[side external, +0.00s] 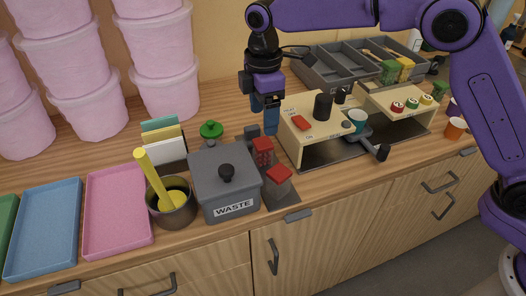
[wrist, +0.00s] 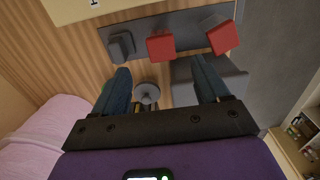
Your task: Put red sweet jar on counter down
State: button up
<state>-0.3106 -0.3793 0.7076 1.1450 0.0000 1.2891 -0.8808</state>
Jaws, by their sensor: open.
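Two red-lidded sweet jars stand on a dark tray on the counter (side external: 230,85): a rear one (side external: 263,150) and a front one (side external: 279,180). From above, the wrist view shows two red square lids, one near the middle (wrist: 160,47) and one farther right (wrist: 222,37). My gripper (side external: 270,122) is open and empty, pointing down above the counter behind the jars. In the wrist view, my gripper's (wrist: 163,85) two fingers are wide apart with nothing held between them. The lids lie beyond the fingertips, apart from them.
A dark-lidded jar (wrist: 121,47) shares the tray (wrist: 190,22). The grey waste bin (side external: 222,180) stands close left of the jars, with a green-topped item (side external: 211,130) behind it. A cream control stand (side external: 305,150) is close on the right.

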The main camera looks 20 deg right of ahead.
aim_at(263, 142)
notch_tip(263, 142, down, 11)
jog(key=shift+s+a+r, duration=0.1)
jog(key=shift+r, duration=0.05)
dwell(0.4)
jog(key=c, duration=1.2)
